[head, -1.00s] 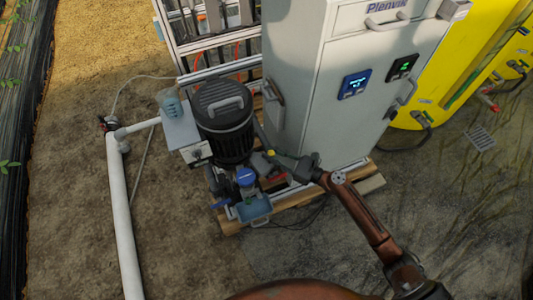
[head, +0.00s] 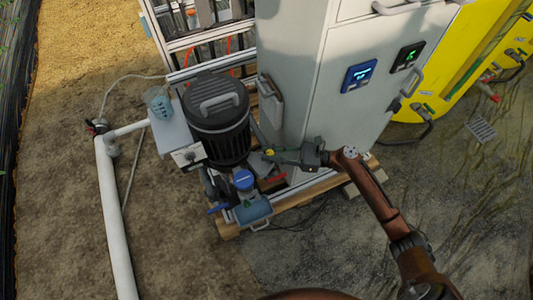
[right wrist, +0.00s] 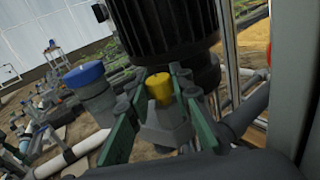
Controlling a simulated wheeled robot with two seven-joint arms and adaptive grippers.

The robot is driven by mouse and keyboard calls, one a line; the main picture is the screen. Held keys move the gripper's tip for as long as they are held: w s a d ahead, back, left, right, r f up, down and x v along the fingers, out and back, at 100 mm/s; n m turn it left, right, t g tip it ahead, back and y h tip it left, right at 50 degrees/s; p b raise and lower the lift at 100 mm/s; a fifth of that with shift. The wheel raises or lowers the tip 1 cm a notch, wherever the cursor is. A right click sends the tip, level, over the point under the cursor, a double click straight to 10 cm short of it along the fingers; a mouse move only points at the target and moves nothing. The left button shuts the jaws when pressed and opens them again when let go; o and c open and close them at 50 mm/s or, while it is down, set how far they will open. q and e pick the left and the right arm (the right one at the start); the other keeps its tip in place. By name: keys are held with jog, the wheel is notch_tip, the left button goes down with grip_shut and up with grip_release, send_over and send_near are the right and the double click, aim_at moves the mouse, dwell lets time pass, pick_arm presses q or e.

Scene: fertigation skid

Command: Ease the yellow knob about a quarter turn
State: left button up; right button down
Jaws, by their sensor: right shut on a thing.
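The yellow knob (right wrist: 159,88) shows in the middle of the right wrist view, on top of a grey fitting. It is a small yellow spot in the head view (head: 268,153), beside the black motor (head: 217,112). My right gripper (right wrist: 157,92) has its green and grey fingers on either side of the knob and is shut on it. In the head view the right gripper (head: 273,154) reaches in from the right, and its fingertips are too small to make out. My left gripper is not in view.
A grey cabinet (head: 335,95) stands close behind the right gripper. A blue-capped part (head: 243,180) and a blue-grey box with a handle (head: 254,212) sit in front of the motor. A white pipe (head: 114,215) runs along the left. A yellow tank (head: 440,95) stands at right.

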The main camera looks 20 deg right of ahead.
jog(key=shift+a, duration=0.15)
jog(key=c, duration=1.8)
grip_release()
jog(key=shift+o, duration=0.4)
jog(key=v, duration=1.2)
